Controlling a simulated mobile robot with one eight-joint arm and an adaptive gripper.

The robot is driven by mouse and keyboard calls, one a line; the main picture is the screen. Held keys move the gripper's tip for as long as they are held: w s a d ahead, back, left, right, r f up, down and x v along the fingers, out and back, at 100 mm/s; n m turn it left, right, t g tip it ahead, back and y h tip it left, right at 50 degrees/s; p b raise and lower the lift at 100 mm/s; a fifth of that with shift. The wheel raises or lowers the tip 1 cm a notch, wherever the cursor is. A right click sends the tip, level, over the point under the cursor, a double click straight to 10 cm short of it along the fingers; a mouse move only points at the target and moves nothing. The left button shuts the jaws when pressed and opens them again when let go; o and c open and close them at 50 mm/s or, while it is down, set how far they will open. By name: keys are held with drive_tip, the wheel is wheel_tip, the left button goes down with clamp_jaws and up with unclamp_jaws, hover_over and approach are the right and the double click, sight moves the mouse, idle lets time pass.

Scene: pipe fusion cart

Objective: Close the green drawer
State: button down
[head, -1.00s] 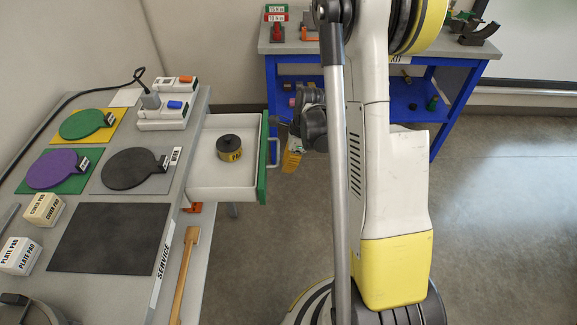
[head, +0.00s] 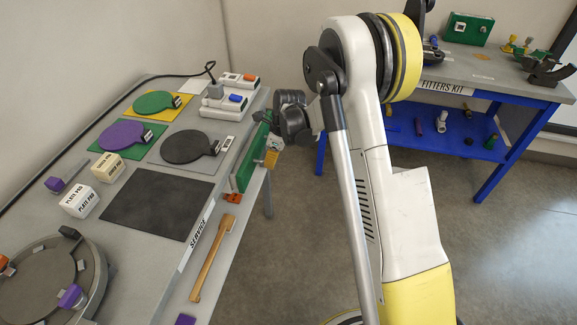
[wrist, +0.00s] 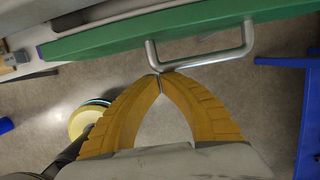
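The green drawer front (head: 243,158) sits against the right side of the grey cart in the head view, partly hidden behind my arm. No drawer interior shows there. In the wrist view the green front (wrist: 150,37) runs across the top, with a metal bar handle (wrist: 205,57). My gripper (wrist: 160,80) has its yellow fingers closed to a point, with nothing seen between them. The fingertips are at the left bend of the handle, touching or very near it. In the head view my gripper (head: 272,155) is small, beside the drawer front.
The grey cart top (head: 130,245) holds colored pads, plate pad boxes and a black mat (head: 157,203). A wooden-handled tool (head: 215,257) lies along the cart's lower right side. A blue bench (head: 520,130) stands at the back right. The floor right of my arm is clear.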

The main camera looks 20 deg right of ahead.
drive_tip(key=shift+w+a, duration=0.75)
drive_tip(key=shift+a, duration=0.35)
drive_tip(key=s+d+r+p, duration=0.2)
drive_tip(key=d+r, duration=0.3)
drive_tip(key=r, duration=0.3)
drive_tip(key=shift+s+r+p, duration=0.2)
drive_tip(key=shift+s+p, duration=0.15)
drive_tip(key=shift+s, duration=0.5)
drive_tip(key=s+a+r+n+t+h, duration=0.1)
drive_tip(key=s+a+r+n+t, duration=0.2)
drive_tip(key=s+r+n, duration=1.15)
drive_tip(key=s+r+n+t+h, duration=0.1)
drive_tip(key=s+r+n+t, duration=0.1)
drive_tip(key=s+n, duration=0.8)
drive_tip(key=shift+s+a+r, duration=0.25)
drive_tip(key=shift+s+r, duration=0.35)
drive_tip(key=shift+s, duration=1.4)
